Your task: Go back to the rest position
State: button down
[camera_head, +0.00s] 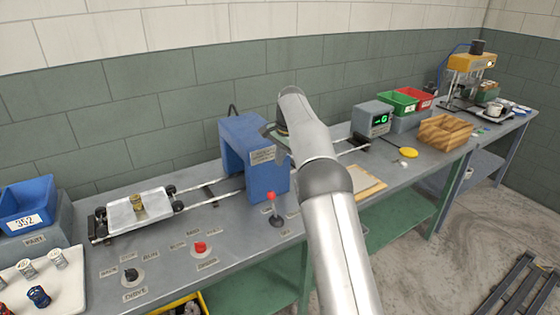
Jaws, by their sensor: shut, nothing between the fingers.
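My arm reaches up from the bottom of the view and bends down just in front of the blue machine housing (240,140). My gripper (272,137) shows only in part at the arm's far end, beside the upper right of the housing. The arm link hides much of it. It is shut with nothing held. I cannot tell whether it touches the housing.
A lever (273,208) with a red knob stands up before the housing. A wooden crate (445,132), a display box (373,118) and a yellow-topped press (470,65) stand at right.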

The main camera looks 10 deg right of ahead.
jog(key=shift+s+r, duration=0.1)
jog(key=s+r+n, duration=0.2)
jog(key=s+r, duration=0.1)
jog(key=s, duration=0.7)
jog(key=s+r+n, duration=0.3)
jog(key=s+r, duration=0.1)
jog(key=s, duration=0.6)
jog(key=s+a+f+n+g+h, duration=0.1)
jog(key=s+f+n, duration=0.3)
jog(key=s, duration=1.1)
jog(key=s+f+n+h, duration=0.15)
jog(key=s+f, duration=0.45)
jog(key=s, duration=0.9)
notch_tip(320, 180, down, 46)
jog(key=g+b, duration=0.1)
jog(key=b, duration=4.2)
jog(key=shift+r+n+y, duration=0.2)
jog(key=shift+n+y, duration=0.25)
